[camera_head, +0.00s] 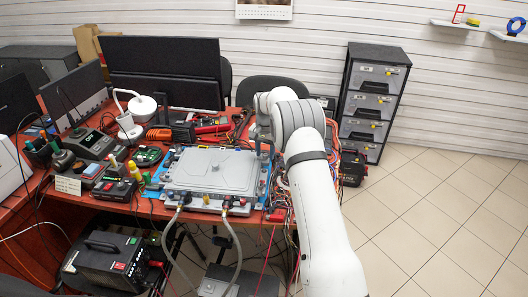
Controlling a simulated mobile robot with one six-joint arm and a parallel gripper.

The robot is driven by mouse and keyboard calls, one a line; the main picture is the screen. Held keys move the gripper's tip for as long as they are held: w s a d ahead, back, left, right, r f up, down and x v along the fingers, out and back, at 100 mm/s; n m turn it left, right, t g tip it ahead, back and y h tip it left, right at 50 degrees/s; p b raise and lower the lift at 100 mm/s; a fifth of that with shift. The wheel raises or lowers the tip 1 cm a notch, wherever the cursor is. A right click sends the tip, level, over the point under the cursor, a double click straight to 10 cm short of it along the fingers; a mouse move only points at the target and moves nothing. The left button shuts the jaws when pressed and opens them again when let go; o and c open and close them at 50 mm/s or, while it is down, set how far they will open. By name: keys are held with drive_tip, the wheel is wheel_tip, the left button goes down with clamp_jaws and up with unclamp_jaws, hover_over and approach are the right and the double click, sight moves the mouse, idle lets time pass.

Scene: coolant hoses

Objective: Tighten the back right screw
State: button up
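A grey metal housing with a flat raised lid (212,171) lies on a blue base on the red table. Its screws are too small to make out. The back right corner is beside my white arm (322,205), which reaches in from the lower right and bends over the table's right part. My gripper cannot be made out; the end of the arm is turned away behind its upper links near that corner. Two grey hoses (232,240) run down from fittings at the front edge of the housing.
A soldering station (88,143), a white lamp (140,106) and small tools crowd the table's left. A dark monitor (165,70) stands behind. Cables and a drawer cabinet (374,100) are on the right. Tiled floor is clear at far right.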

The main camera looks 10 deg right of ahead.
sight(265, 154)
drive_tip(key=shift+r, duration=0.1)
wheel_tip(265, 154, up, 7)
drive_tip(key=shift+r, duration=0.3)
drive_tip(key=shift+s+r, duration=0.1)
drive_tip(key=shift+r, duration=0.15)
drive_tip(key=s+r+n+t, duration=0.1)
drive_tip(key=s+r+n, duration=0.1)
drive_tip(key=s+r, duration=0.65)
drive_tip(key=s+r+n, duration=0.1)
drive_tip(key=s+r, duration=0.4)
drive_tip(key=s, duration=0.6)
drive_tip(key=s+f+n+t, duration=0.1)
drive_tip(key=s+f+n, duration=0.2)
drive_tip(key=s, duration=2.3)
drive_tip(key=shift+a+t, duration=0.15)
drive_tip(key=shift+t, duration=0.15)
